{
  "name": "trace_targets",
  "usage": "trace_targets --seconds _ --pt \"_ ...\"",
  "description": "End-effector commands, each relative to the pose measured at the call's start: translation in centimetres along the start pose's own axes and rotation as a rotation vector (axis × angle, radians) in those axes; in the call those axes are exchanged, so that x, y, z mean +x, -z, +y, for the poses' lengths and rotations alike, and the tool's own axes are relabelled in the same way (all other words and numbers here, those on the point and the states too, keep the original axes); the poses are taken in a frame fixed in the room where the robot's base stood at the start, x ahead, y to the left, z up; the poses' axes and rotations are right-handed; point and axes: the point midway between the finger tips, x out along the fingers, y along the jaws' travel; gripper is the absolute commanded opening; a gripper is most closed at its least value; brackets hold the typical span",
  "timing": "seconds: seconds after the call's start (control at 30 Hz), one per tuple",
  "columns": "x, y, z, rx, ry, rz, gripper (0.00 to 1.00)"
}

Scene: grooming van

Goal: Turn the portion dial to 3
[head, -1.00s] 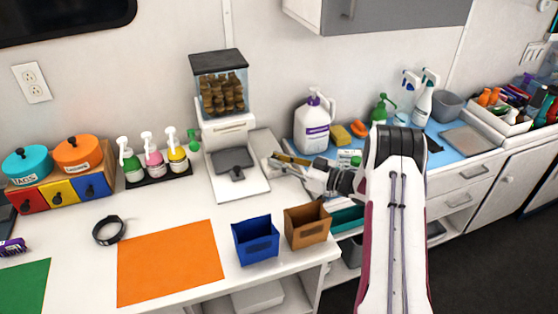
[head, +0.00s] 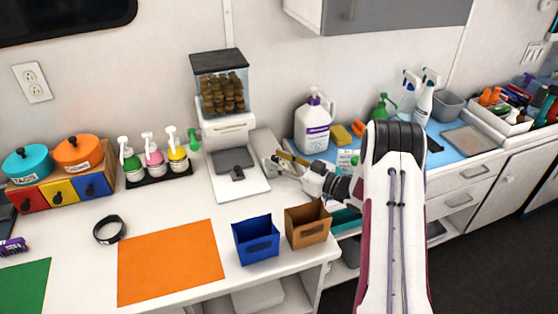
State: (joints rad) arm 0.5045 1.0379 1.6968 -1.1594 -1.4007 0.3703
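The treat dispenser (head: 222,125) stands at the back of the white counter, with a clear hopper of brown treats above a white body. A grey tray (head: 233,160) sits in its base, with a small dark knob-like part (head: 238,174) at the tray's front. I cannot make out a numbered portion dial or its setting. My gripper (head: 270,165) is low, just right of the dispenser's base, pointing left toward it. It looks apart from the dark part. Its fingers are too small and overlapped to tell whether they are open or shut.
A blue bin (head: 255,242) and a brown bin (head: 307,225) stand at the counter's front edge, below my gripper. Pump bottles on a black tray (head: 158,178) stand left of the dispenser. A white jug (head: 313,125) stands behind my gripper. An orange mat (head: 170,262) lies front left.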

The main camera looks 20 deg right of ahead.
Motion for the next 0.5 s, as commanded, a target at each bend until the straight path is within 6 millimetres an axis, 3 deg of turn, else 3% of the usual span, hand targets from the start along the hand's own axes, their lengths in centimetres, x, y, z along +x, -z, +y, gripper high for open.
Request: trace_targets --seconds 0.27,0.5 --pt "-0.2 0.0 0.0 0.001 0.0 -0.001 0.33" --pt "-1.9 0.0 0.1 0.002 -0.002 0.0 0.33"
